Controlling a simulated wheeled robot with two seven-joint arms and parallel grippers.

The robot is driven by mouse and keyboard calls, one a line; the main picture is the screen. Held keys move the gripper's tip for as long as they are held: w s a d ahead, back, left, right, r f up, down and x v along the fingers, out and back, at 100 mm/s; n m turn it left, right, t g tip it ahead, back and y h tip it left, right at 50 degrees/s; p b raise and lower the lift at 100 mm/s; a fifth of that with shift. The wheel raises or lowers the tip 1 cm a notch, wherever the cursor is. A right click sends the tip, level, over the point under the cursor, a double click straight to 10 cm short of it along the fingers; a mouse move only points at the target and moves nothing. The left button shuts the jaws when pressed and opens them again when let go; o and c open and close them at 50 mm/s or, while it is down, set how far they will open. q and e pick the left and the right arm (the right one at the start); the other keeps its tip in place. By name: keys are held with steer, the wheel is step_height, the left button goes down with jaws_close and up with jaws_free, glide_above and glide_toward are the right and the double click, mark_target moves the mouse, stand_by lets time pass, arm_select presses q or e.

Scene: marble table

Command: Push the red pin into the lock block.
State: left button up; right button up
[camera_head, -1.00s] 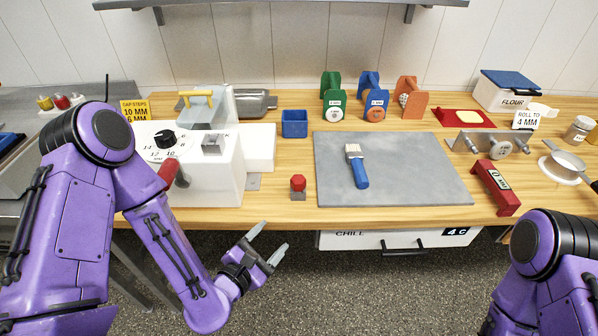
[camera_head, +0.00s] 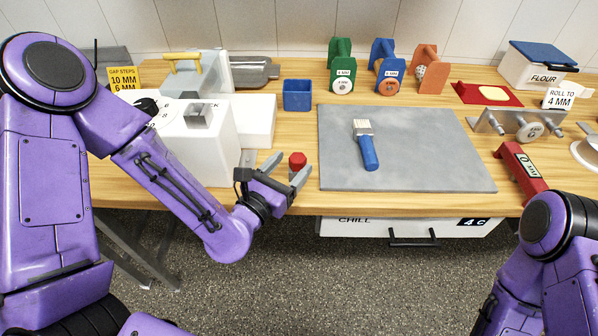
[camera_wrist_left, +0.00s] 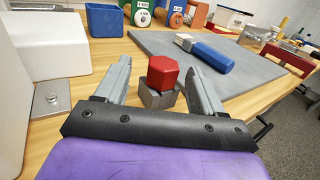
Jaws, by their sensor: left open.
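The red pin (camera_head: 297,160) has a hexagonal head and stands upright on the small grey lock block near the table's front edge. In the left wrist view the red pin (camera_wrist_left: 162,73) sits on top of the grey lock block (camera_wrist_left: 157,98). My left gripper (camera_head: 287,168) is open, with its fingers on either side of the pin and block. In the left wrist view the left gripper (camera_wrist_left: 158,80) shows a gap between each finger and the pin. The right gripper is not in view; only part of my right arm shows.
A white machine (camera_head: 205,145) stands left of the block. A blue bin (camera_head: 297,95) stands behind it. A grey slab (camera_head: 420,165) with a blue-handled brush (camera_head: 366,147) lies to the right. A red bar (camera_head: 520,170) is farther right.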

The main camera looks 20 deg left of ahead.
mark_target(303, 154)
arm_select(q)
steer(key=shift+w+d, duration=0.1)
steer(key=shift+w, duration=0.3)
steer(key=p+x, duration=0.2)
steer(key=x, duration=0.2)
steer(key=shift+d+r, duration=0.1)
steer(key=shift+d, duration=0.1)
steer(key=shift+w+d, duration=0.1)
steer(key=shift+w, duration=0.3)
steer(key=c, duration=1.1)
steer(key=shift+o, duration=0.2)
step_height(303, 154, up, 10)
steer(key=p, duration=0.1)
